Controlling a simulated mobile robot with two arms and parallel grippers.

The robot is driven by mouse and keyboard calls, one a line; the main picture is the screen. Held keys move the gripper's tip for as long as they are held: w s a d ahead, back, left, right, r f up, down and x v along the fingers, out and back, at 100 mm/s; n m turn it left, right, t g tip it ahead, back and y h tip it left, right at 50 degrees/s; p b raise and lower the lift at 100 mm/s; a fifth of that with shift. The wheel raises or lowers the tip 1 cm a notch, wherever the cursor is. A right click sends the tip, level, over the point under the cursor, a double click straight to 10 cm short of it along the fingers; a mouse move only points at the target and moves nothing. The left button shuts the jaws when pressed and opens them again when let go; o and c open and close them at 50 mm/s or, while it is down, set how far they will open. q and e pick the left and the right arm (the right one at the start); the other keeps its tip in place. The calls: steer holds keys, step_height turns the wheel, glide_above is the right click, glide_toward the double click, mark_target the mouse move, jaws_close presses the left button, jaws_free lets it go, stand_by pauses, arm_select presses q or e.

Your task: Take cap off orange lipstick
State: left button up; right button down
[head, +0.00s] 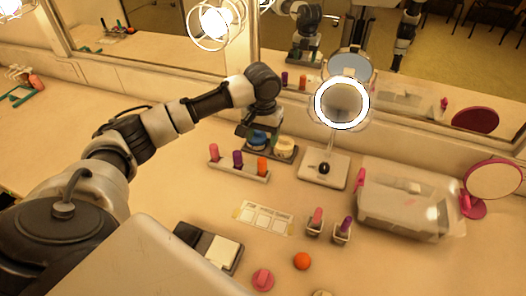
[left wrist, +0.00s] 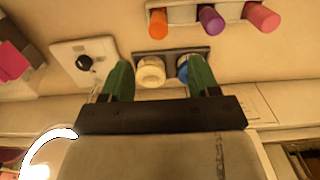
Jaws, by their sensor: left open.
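An orange lipstick (head: 261,166) stands upright at the right end of a pale rack (head: 225,170), beside a purple one (head: 238,159) and a pink one (head: 213,152). In the left wrist view the orange lipstick (left wrist: 158,23) is at the top, left of the purple (left wrist: 210,19) and pink (left wrist: 262,16) ones. I cannot tell where its cap ends. My left gripper (left wrist: 157,75) is open, its green fingers pointing toward two jars behind the rack, apart from the lipstick. My right gripper is not in view.
A blue jar (head: 257,139) and cream jar (head: 284,146) stand behind the rack. A lit ring mirror (head: 341,102) and clear box (head: 405,200) are to the right. Two small holders (head: 316,228) (head: 341,237) carry pink and purple sticks. An orange ball (head: 302,261) lies in front.

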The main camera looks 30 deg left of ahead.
arm_select(q)
glide_above(262, 160)
step_height(262, 160, down, 4)
steer(key=shift+f, duration=0.45)
steer(key=shift+w+f, duration=0.1)
steer(key=shift+f, duration=0.25)
step_height(262, 160, down, 4)
steer(key=shift+r+p, duration=0.15)
steer(key=shift+p, duration=0.2)
steer(key=shift+f, duration=0.6)
steer(key=shift+c, duration=0.7)
steer(key=c, duration=0.8)
steer(key=shift+c, duration=0.2)
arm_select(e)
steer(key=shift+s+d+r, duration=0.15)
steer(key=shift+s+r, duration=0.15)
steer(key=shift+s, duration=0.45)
arm_select(q)
steer(key=shift+r, duration=0.15)
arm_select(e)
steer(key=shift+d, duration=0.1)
